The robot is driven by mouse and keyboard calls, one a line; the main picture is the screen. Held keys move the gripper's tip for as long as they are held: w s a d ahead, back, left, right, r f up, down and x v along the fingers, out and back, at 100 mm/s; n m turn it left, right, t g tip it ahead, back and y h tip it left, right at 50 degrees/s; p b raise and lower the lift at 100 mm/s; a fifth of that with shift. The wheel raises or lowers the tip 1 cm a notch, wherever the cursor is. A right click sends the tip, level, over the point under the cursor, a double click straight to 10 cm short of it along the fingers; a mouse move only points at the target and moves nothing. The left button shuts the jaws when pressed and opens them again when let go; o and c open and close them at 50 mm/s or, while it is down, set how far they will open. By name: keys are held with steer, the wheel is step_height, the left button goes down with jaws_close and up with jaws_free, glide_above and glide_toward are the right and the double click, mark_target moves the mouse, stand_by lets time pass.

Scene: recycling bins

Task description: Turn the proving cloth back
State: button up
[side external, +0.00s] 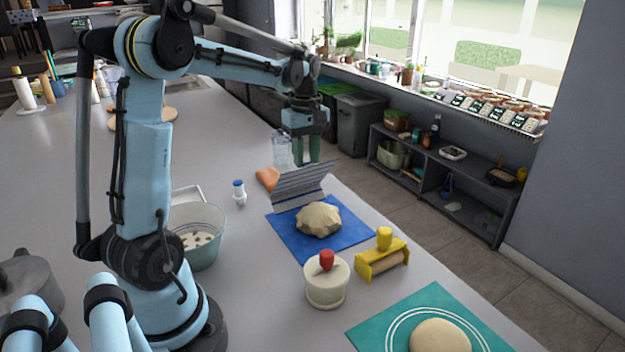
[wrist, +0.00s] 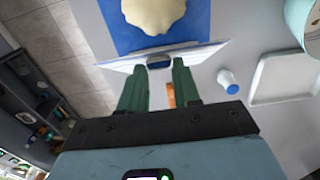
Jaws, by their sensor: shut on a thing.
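The proving cloth (side external: 301,186) is a grey-and-white striped sheet, standing tilted up at the far edge of a blue mat (side external: 290,238). In the wrist view the cloth (wrist: 205,50) shows edge-on as a pale band. A lump of dough (side external: 318,219) lies uncovered on the mat, in front of the cloth; it also shows in the wrist view (wrist: 155,12). My gripper (side external: 306,162), with green fingers, is above the cloth's raised upper edge. In the wrist view my gripper (wrist: 159,70) is shut on a dark piece at the cloth's edge.
An orange item (side external: 267,179) lies just behind the cloth, and a clear bottle (side external: 282,150) stands farther back. A blue-capped shaker (side external: 239,192) and a bowl (side external: 198,236) are to the left. A lidded pot (side external: 327,280) and yellow roller (side external: 382,255) stand in front.

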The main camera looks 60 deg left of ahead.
steer(key=shift+a, duration=0.1)
steer(key=shift+a+r, duration=0.15)
steer(key=shift+a, duration=1.45)
steer(key=shift+a+f, duration=0.15)
steer(key=shift+a, duration=0.7)
steer(key=shift+a+f, duration=0.15)
steer(key=shift+a, duration=0.7)
steer(key=o, duration=0.7)
steer(key=shift+c, duration=1.1)
steer(key=shift+r, duration=0.1)
step_height(320, 180, up, 7)
